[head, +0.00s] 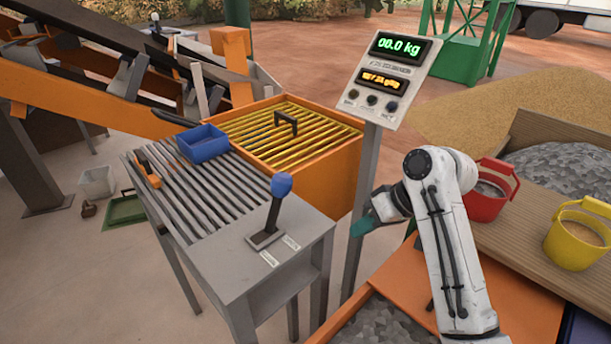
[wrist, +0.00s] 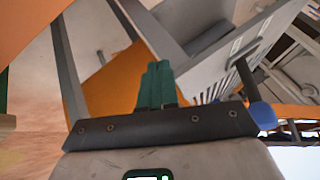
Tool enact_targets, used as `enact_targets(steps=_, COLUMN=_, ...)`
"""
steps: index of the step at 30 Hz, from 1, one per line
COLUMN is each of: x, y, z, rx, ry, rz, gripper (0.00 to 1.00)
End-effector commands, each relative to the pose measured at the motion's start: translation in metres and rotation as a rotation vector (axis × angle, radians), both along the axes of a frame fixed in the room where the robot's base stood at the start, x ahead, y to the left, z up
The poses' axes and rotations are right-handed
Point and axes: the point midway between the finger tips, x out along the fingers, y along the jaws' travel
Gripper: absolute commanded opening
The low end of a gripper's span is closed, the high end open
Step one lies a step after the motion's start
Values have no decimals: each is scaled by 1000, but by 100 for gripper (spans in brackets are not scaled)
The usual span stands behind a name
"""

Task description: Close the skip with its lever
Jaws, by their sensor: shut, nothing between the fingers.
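The lever (head: 277,202) stands on the grey table in the head view, with a blue knob on a dark stem, leaning slightly right. Two small labels lie beside its base. Its blue knob also shows at the right of the wrist view (wrist: 262,115). The orange skip (head: 310,170) stands behind the table, with a yellow slatted top and a black handle. My gripper (head: 362,226) is to the right of the lever, apart from it, near the display post. Its green fingers show together in the wrist view (wrist: 156,84), shut and empty.
A grey post with a display panel (head: 390,75) reading 00.0 kg stands between the lever and my arm. A blue tray (head: 203,143) and an orange-handled tool (head: 147,170) lie on the slatted table. A red bucket (head: 488,205) and yellow bucket (head: 575,245) stand at the right.

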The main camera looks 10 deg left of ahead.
Motion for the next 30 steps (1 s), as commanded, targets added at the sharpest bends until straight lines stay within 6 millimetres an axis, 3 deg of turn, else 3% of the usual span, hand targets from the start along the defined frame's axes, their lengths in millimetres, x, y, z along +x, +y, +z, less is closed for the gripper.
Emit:
enact_targets(steps=1, x=14, y=6, z=25, rx=5, ry=-10, rz=33, gripper=0)
enact_targets(steps=6, x=40, y=21, z=95, rx=29, ry=-12, rz=129, gripper=0)
enact_targets(steps=9, x=47, y=26, z=130, rx=39, ry=-13, rz=168, gripper=0)
enact_targets(steps=13, x=52, y=29, z=160, rx=48, ry=-14, rz=199, gripper=0)
enact_targets(steps=18, x=53, y=31, z=176, rx=54, ry=-13, rz=215, gripper=0)
enact_targets(steps=30, x=53, y=33, z=174, rx=54, ry=-13, rz=215, gripper=0)
